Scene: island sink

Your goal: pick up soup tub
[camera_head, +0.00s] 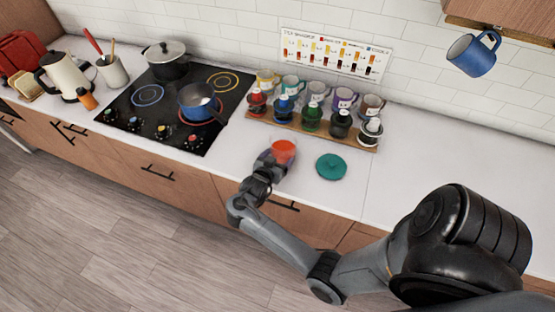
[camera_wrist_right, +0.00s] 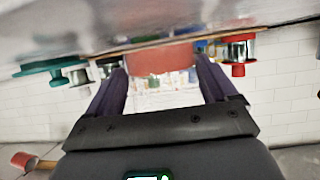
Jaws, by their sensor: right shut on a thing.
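The soup tub (camera_head: 283,150) is a small clear tub with orange-red contents, near the front edge of the white counter in the head view. My right gripper (camera_head: 271,160) is shut on it from the front. In the right wrist view, which looks upside down, the tub (camera_wrist_right: 161,60) sits between the two dark fingers. Its lower part is partly hidden in the head view by my gripper, and I cannot tell whether it touches the counter. My left gripper is in neither view.
A teal lid (camera_head: 331,167) lies right of the tub. Behind it, a wooden board (camera_head: 290,124) holds several colored pots, with mugs behind. A blue pan (camera_head: 197,103) is on the black cooktop (camera_head: 145,122) to the left. A blue mug (camera_head: 472,56) hangs upper right.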

